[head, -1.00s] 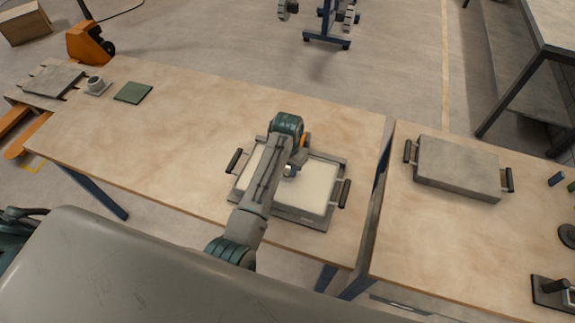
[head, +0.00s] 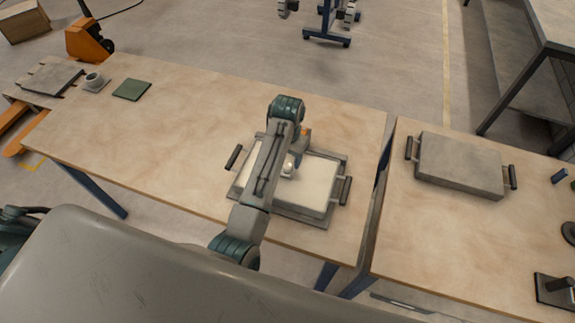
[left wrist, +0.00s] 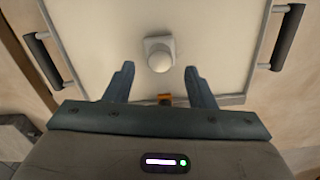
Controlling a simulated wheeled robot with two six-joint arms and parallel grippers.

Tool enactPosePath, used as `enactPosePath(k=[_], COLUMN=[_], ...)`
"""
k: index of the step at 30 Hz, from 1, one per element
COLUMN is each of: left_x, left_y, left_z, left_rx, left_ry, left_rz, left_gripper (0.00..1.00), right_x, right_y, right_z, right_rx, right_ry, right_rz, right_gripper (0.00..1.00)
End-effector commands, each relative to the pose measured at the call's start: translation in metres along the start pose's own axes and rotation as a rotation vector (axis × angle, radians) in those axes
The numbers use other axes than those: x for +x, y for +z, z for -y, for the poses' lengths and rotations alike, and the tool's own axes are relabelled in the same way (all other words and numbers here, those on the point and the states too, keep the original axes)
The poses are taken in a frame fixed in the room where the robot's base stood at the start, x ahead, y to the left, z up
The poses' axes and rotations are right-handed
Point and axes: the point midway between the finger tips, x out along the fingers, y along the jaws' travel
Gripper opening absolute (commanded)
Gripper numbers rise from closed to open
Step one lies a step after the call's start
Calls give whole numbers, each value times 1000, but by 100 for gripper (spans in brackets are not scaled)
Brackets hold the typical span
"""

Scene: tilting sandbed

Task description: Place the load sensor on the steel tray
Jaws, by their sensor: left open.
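A small pale round-topped piece on a square base, which looks like the load sensor (left wrist: 159,54), stands on the white surface of a shallow grey tray with dark handles (left wrist: 258,62). In the head view the piece (head: 289,168) and the tray (head: 335,184) are partly covered by my left arm. My left gripper (left wrist: 160,76) is open and empty; its two fingers point toward the piece, with a gap between them and it. I cannot tell for certain which grey tray is the steel tray. My right gripper is not in view.
A grey block-like tray with handles (head: 460,164) is on the right table. A grey cup-like piece (head: 94,80) and a green square (head: 132,90) lie at the left table's far left. A grey plate (head: 52,80) lies beyond. A gap separates the tables.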

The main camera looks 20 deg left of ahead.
Motion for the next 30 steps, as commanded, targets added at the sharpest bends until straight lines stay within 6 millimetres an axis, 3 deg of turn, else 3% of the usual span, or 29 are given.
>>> enactPosePath(k=[4, 6, 9, 15, 30], left_x=[-32, -54, -70, -78, -78], left_y=[-1, -1, 0, 0, -1], left_z=[0, 0, 0, 0, 0], left_rx=[0, 0, 0, 0, 0], left_ry=[-1, -1, -1, -2, -2], left_rz=[-7, -4, -1, -3, -4], left_gripper=[50, 50, 50, 50, 50], right_x=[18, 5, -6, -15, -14], right_y=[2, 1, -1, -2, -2], right_z=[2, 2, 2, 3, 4], right_rx=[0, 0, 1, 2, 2], right_ry=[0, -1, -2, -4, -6], right_rz=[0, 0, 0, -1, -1], right_gripper=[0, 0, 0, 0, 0])
